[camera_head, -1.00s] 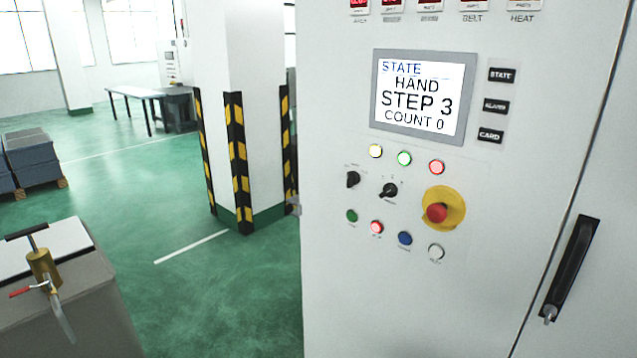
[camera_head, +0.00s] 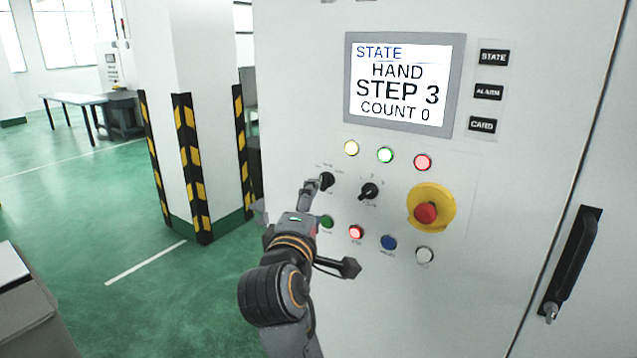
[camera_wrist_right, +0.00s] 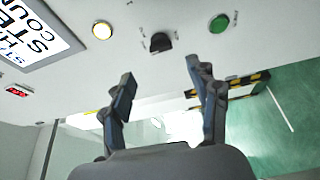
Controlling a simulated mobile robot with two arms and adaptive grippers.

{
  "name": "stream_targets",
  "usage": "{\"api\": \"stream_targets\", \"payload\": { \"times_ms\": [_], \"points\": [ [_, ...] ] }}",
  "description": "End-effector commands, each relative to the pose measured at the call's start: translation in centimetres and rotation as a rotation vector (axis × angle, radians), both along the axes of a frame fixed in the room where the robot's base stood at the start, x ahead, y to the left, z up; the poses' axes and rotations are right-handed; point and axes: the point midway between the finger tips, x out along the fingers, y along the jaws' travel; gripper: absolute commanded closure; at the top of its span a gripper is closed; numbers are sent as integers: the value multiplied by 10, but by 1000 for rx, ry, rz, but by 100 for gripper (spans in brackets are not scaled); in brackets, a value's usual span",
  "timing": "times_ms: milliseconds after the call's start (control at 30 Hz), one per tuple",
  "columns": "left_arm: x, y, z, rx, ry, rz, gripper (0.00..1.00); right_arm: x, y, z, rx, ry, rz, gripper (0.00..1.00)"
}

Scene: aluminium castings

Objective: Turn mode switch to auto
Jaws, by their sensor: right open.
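Two black rotary switches sit on the white cabinet's panel. The left switch (camera_head: 327,181) is below the yellow lamp, and the right switch (camera_head: 369,191) is beside it. Their labels are too small to read, so I cannot tell by label which is the mode switch. My right gripper (camera_head: 311,192) is at the left switch. In the right wrist view, my open gripper (camera_wrist_right: 160,74) has this switch (camera_wrist_right: 161,43) ahead between its fingers, seemingly with a gap. The screen (camera_head: 401,83) reads STATE, HAND, STEP 3, COUNT 0. My left gripper is out of view.
Near the switches are a yellow lamp (camera_head: 351,148), a green button (camera_head: 326,222), a red lit button (camera_head: 356,232) and a red emergency stop (camera_head: 426,211) on a yellow base. A black door handle (camera_head: 573,262) is at right. A striped pillar (camera_head: 200,120) stands left.

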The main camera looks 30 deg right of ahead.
Motion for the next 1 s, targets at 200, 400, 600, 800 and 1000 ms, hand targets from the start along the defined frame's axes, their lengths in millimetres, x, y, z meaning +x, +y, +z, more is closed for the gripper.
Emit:
{"api": "stream_targets", "payload": {
  "times_ms": [200,400,600,800,1000],
  "points": [
    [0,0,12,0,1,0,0,34,-35,2,-2,2,-2,40],
    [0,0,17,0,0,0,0,57,-57,1,-1,1,0,40],
    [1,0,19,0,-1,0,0,66,-66,0,1,1,1,40],
    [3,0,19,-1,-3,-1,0,67,-67,-1,1,0,1,40],
    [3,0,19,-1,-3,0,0,67,-67,-1,1,0,1,64]
  ]
}}
